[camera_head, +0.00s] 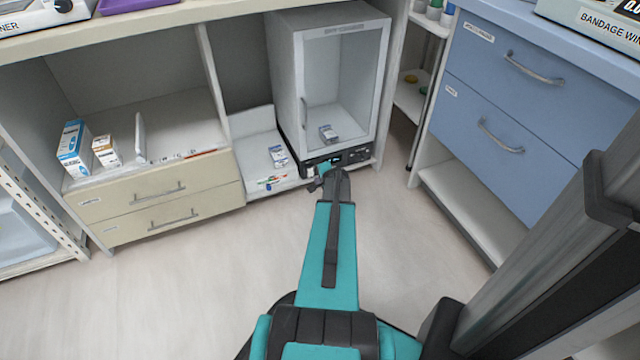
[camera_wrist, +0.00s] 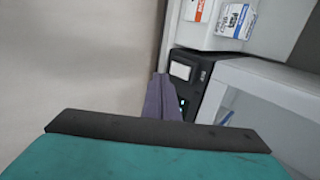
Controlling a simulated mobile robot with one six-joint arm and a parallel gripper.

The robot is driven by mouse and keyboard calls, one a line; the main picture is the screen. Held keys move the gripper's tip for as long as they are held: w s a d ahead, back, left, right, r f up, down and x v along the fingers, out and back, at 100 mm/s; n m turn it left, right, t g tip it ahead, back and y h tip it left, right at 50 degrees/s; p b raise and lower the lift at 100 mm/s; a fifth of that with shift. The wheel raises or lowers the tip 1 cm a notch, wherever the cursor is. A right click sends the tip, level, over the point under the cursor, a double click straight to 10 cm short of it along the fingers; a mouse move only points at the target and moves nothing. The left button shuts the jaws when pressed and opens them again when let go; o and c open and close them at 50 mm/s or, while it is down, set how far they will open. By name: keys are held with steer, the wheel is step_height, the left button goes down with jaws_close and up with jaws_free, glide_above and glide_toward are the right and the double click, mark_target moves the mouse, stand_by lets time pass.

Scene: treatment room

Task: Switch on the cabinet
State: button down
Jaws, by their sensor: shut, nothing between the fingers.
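The cabinet (camera_head: 384,75) is a small white unit with a closed glass door, standing in the right bay under the counter. Its black front panel (camera_head: 357,156) runs along the bottom, with a small lit display and knobs at the right. In the wrist view the black panel (camera_wrist: 207,62) carries a white rectangular switch (camera_wrist: 180,71); I cannot tell its position. My gripper (camera_head: 322,174) is shut and empty, close in front of the panel's left part. In the wrist view its fingertips (camera_wrist: 160,79) are just beside the switch; contact cannot be told.
A small box (camera_head: 278,156) and pens (camera_head: 271,181) lie on the low shelf left of the cabinet. Beige drawers (camera_head: 160,200) stand further left, a blue drawer unit (camera_head: 510,110) at the right. The floor (camera_head: 210,270) in front is clear.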

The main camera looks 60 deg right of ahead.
mark_target(311, 175)
steer(key=w+d+f+b, duration=0.2)
steer(key=w+d, duration=0.1)
steer(key=w, duration=0.1)
steer(key=shift+w+d+f, duration=0.2)
steer(key=shift+w+f, duration=0.05)
steer(key=shift+w, duration=0.15)
stand_by(0.4)
steer(key=shift+w+d+p, duration=0.25)
steer(key=shift+p, duration=0.2)
steer(key=shift+f, duration=0.4)
steer(key=shift+w, duration=0.15)
steer(key=shift+r+p, duration=0.25)
steer(key=shift+p, duration=0.15)
